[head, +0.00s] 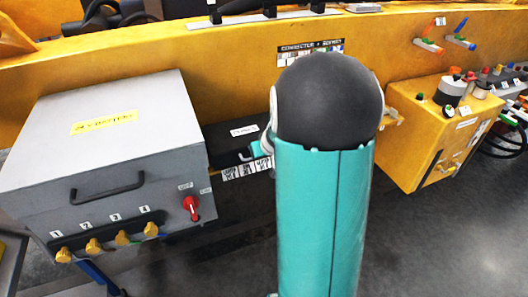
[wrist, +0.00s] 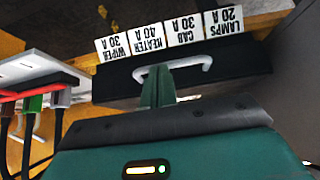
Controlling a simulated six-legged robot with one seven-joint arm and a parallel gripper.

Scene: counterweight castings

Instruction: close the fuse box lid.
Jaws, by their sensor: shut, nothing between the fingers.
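The fuse box shows in the head view as a dark panel (head: 234,132) with a small white label, left of my arm. A row of white fuse labels (head: 240,171) lies along its lower edge. In the wrist view, a black panel (wrist: 240,62) with a pale grey handle (wrist: 205,67) sits below upside-down labels (wrist: 168,38) for wiper, heater, cab and lamps. My gripper (wrist: 158,72) is shut and empty, its teal fingers overlapping the handle's left part in view. I cannot tell whether they touch. In the head view my arm hides part of the box; the lid's angle is unclear.
A grey cabinet (head: 125,135) with a black handle, yellow knobs and a red switch stands left. A yellow control box (head: 410,140) stands right. Grey floor lies open in front.

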